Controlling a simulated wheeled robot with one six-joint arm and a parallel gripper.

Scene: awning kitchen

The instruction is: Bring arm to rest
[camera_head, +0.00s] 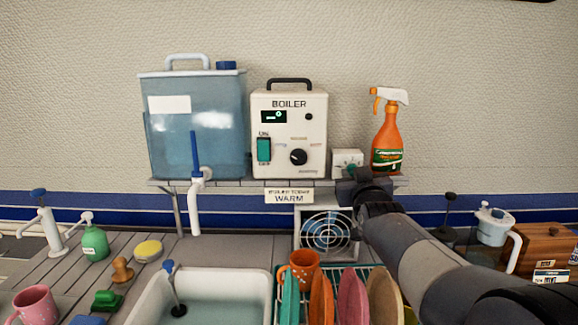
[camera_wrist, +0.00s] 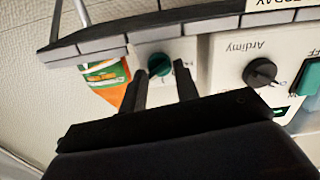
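My gripper (camera_wrist: 160,78) is raised in front of the shelf, and its two dark fingers stand apart with nothing between them that I can see held. A small white box (camera_head: 345,159) with a green knob (camera_wrist: 159,65) lies just beyond the fingertips. I cannot tell whether the fingers touch it. In the head view my gripper (camera_head: 355,178) is small and dark at the shelf edge. My arm reaches up to it from the lower right.
The shelf (camera_head: 230,184) holds a water tank (camera_head: 196,130), the boiler (camera_head: 290,145) and an orange spray bottle (camera_head: 387,140). Free space lies before the wall, above the arm.

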